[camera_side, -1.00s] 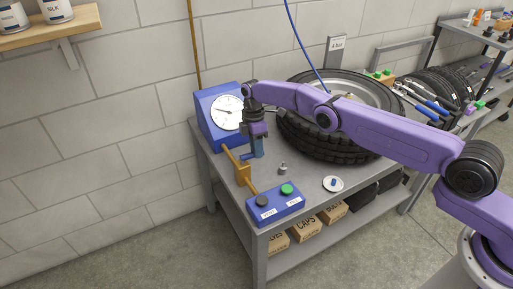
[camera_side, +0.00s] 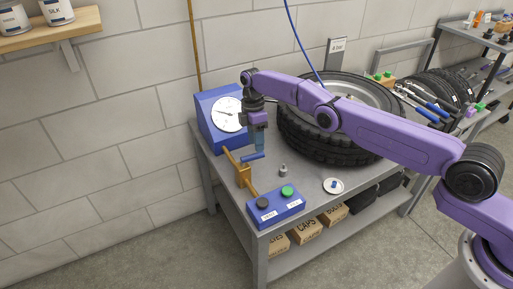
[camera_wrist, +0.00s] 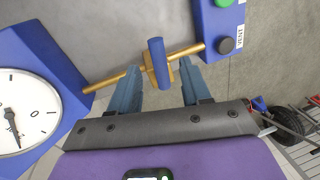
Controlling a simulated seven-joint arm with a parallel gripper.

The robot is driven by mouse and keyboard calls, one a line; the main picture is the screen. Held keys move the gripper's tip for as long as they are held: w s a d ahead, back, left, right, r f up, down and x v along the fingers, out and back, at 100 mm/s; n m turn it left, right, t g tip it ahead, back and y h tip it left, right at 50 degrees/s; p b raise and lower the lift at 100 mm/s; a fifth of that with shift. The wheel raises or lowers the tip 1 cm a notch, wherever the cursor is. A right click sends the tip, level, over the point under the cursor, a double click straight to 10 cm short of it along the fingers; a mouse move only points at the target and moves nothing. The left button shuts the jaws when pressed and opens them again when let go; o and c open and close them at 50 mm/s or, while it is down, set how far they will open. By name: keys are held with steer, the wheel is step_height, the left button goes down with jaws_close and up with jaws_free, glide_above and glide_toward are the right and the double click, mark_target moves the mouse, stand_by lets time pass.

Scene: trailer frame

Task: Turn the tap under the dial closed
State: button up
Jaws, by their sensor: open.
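The tap is a brass body (camera_side: 243,174) on a brass pipe between the blue dial box and the blue button box. Its blue lever handle (camera_side: 252,156) lies roughly across the pipe. In the wrist view the handle (camera_wrist: 157,64) is between the two blue fingers, with a gap on each side. My gripper (camera_side: 259,150) is open, pointing down just above and beside the handle; the wrist view shows it too (camera_wrist: 161,66). The white dial (camera_side: 229,114) is on the blue box behind, its dark needle visible.
The button box (camera_side: 275,207) with a green and a black button stands at the front edge. A small metal piece (camera_side: 283,171) and a white dish (camera_side: 333,186) lie to the right. A large tyre (camera_side: 330,145) fills the back right of the bench.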

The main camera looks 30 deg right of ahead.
step_height(320, 180, up, 6)
steer(key=c, duration=0.6)
steer(key=shift+w, duration=0.1)
jaws_close()
steer(key=m+t, duration=0.6)
steer(key=m, duration=1.2)
glide_toward(258, 155)
steer(key=s+a+r, duration=0.1)
steer(key=s+r, duration=0.2)
steer(key=s, duration=0.3)
steer(key=w+f, duration=0.6)
steer(key=f, duration=0.4)
steer(key=shift+w+d+h, duration=0.3)
steer(key=shift+w, duration=0.1)
